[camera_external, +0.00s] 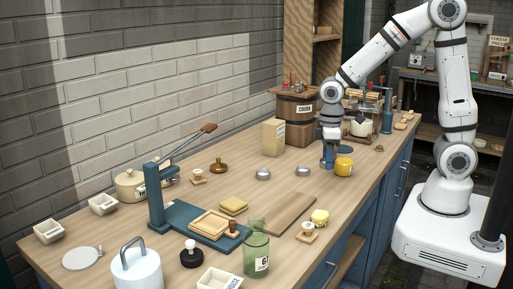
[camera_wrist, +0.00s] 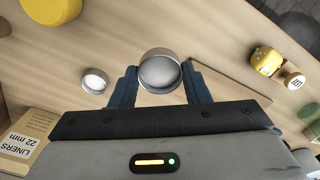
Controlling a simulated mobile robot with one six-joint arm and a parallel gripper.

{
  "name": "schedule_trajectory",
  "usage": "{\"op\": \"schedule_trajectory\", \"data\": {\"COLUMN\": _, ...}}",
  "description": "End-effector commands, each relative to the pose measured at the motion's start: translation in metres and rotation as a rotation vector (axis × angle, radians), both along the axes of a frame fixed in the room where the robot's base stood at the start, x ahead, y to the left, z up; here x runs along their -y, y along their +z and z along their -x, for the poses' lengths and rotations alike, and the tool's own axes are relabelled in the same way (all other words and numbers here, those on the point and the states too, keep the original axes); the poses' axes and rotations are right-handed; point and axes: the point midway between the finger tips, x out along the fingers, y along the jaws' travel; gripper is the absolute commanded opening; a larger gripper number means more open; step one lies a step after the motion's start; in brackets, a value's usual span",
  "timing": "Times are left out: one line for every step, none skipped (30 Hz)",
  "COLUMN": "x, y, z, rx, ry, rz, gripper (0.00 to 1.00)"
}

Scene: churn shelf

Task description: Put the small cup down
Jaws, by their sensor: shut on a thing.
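The small cup (camera_wrist: 160,70) is a round grey metal cup. In the wrist view it sits between the two blue fingers of my gripper (camera_wrist: 163,88), which is shut on it. I cannot tell how far the held cup is from the tabletop. Two low metal cups stand on the table, one nearer (camera_external: 303,171) and one further left (camera_external: 263,174). The wrist view shows one of these (camera_wrist: 93,80) left of the held cup.
A wooden board (camera_external: 285,212) lies on the wooden table (camera_external: 150,215). A small yellow jar (camera_external: 320,216) and a stamp (camera_external: 307,230) stand beside it. A liners box (camera_external: 273,137) is behind. A blue press (camera_external: 157,200) stands left. Bare tabletop surrounds the metal cups.

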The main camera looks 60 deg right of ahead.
Motion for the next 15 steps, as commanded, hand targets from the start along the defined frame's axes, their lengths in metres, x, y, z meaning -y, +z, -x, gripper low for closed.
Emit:
{"op": "schedule_trajectory", "data": {"x": 0.000, "y": 0.007, "z": -0.004, "rx": 0.003, "ry": -0.002, "rz": -0.001, "gripper": 0.20}}
{"op": "schedule_trajectory", "data": {"x": 0.001, "y": 0.011, "z": -0.008, "rx": 0.003, "ry": -0.004, "rz": -0.001, "gripper": 0.20}}
{"op": "schedule_trajectory", "data": {"x": 0.002, "y": 0.016, "z": -0.014, "rx": 0.001, "ry": -0.007, "rz": -0.001, "gripper": 0.20}}
{"op": "schedule_trajectory", "data": {"x": 0.003, "y": 0.021, "z": -0.021, "rx": 0.002, "ry": -0.010, "rz": 0.000, "gripper": 0.20}}
{"op": "schedule_trajectory", "data": {"x": 0.004, "y": 0.025, "z": -0.029, "rx": 0.002, "ry": -0.014, "rz": -0.001, "gripper": 0.20}}
{"op": "schedule_trajectory", "data": {"x": 0.007, "y": 0.031, "z": -0.042, "rx": 0.002, "ry": -0.018, "rz": 0.000, "gripper": 0.20}}
{"op": "schedule_trajectory", "data": {"x": 0.009, "y": 0.036, "z": -0.052, "rx": 0.001, "ry": -0.023, "rz": -0.001, "gripper": 0.20}}
{"op": "schedule_trajectory", "data": {"x": 0.011, "y": 0.041, "z": -0.064, "rx": 0.002, "ry": -0.029, "rz": 0.000, "gripper": 0.20}}
{"op": "schedule_trajectory", "data": {"x": 0.016, "y": 0.048, "z": -0.080, "rx": 0.001, "ry": -0.035, "rz": -0.001, "gripper": 0.20}}
{"op": "schedule_trajectory", "data": {"x": 0.020, "y": 0.053, "z": -0.092, "rx": 0.001, "ry": -0.040, "rz": -0.001, "gripper": 0.20}}
{"op": "schedule_trajectory", "data": {"x": 0.024, "y": 0.058, "z": -0.105, "rx": 0.002, "ry": -0.046, "rz": 0.000, "gripper": 0.20}}
{"op": "schedule_trajectory", "data": {"x": 0.030, "y": 0.065, "z": -0.121, "rx": 0.001, "ry": -0.053, "rz": -0.001, "gripper": 0.20}}
{"op": "schedule_trajectory", "data": {"x": 0.035, "y": 0.070, "z": -0.133, "rx": 0.001, "ry": -0.058, "rz": -0.001, "gripper": 0.20}}
{"op": "schedule_trajectory", "data": {"x": 0.041, "y": 0.075, "z": -0.144, "rx": 0.001, "ry": -0.062, "rz": -0.001, "gripper": 0.20}}
{"op": "schedule_trajectory", "data": {"x": 0.048, "y": 0.081, "z": -0.159, "rx": 0.000, "ry": -0.070, "rz": 0.000, "gripper": 0.20}}
